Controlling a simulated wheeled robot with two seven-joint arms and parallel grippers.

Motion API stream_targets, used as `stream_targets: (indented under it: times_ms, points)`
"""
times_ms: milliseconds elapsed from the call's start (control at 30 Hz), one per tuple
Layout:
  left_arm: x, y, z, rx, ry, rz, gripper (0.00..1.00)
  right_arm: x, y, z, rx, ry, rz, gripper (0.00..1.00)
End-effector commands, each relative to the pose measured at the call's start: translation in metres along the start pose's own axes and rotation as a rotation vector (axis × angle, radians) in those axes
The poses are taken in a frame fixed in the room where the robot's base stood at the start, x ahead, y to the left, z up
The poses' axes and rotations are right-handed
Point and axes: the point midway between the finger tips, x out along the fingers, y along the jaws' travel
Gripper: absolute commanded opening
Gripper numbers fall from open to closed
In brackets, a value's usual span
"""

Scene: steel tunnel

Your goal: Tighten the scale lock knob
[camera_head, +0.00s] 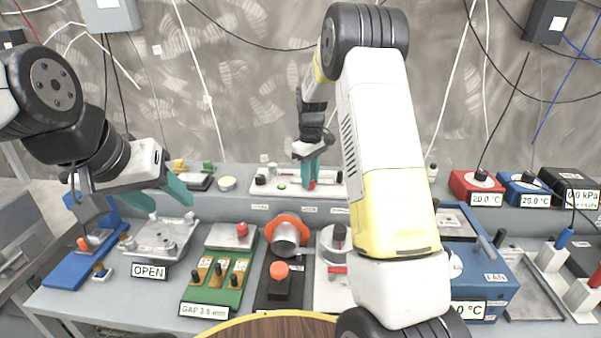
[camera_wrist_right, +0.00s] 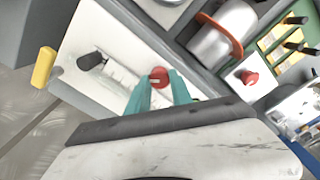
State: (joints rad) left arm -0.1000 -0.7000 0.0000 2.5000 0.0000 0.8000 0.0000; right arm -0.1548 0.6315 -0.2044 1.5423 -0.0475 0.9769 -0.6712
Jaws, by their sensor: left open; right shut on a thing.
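A white scale plate (camera_head: 330,190) with a printed scale lies on the raised back shelf of the bench; it also shows in the right wrist view (camera_wrist_right: 118,50). A red round knob (camera_wrist_right: 158,77) sits on the plate, and a bit of it shows in the head view (camera_head: 312,184). My right gripper (camera_wrist_right: 161,90) reaches down over the plate, its teal fingers shut on the red knob from both sides. It also shows in the head view (camera_head: 308,170), where the fingers hide much of the knob. My left gripper (camera_head: 178,194) is open and empty above the OPEN-labelled plate.
A black knob (camera_wrist_right: 90,61) stands on the same scale plate. In front are a metal cylinder with an orange ring (camera_head: 287,232), a green GAP block (camera_head: 218,275) and a blue box (camera_head: 483,275). My right forearm hides part of the bench.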

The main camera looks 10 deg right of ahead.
Motion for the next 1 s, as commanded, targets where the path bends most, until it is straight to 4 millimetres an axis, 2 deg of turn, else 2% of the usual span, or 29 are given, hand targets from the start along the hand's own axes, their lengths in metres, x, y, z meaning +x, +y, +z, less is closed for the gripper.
stream_targets:
  times_ms: [700, 1000]
  points:
    - [0.0000, 0.0000, 0.0000, 0.000, 0.000, 0.000, 0.52, -0.0012, 0.0014, -0.0001, 0.677, 0.002, 0.002, 0.00]
    - [0.0000, 0.0000, 0.0000, 0.000, 0.000, 0.000, 0.52, -0.0014, 0.0016, -0.0001, 0.914, 0.003, 0.002, 0.00]
